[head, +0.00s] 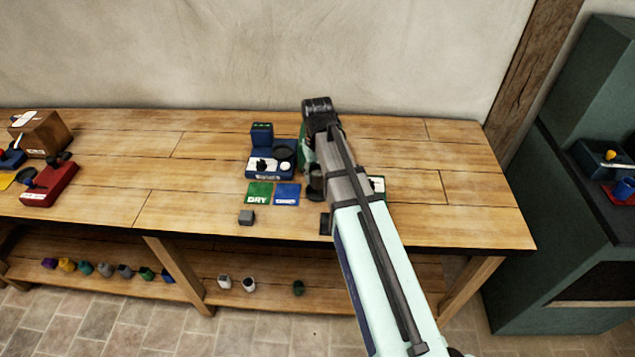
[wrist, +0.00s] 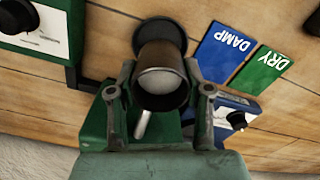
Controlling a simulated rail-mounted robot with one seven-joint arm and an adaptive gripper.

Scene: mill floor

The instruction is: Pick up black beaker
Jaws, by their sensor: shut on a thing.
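The black beaker (wrist: 161,58) is in the wrist view, dark brown-black with a pale grey round face toward the camera. It sits between the two fingers of my gripper (wrist: 161,92), which are shut on it. A dark round disc (wrist: 160,32) shows just beyond the beaker; I cannot tell whether they touch. In the head view my arm covers most of the grasp. A dark shape (head: 315,184) shows at the arm's left side, but I cannot tell whether it is the beaker.
A green device stands behind the gripper (wrist: 95,128). The bench's right end (head: 470,190) is clear.

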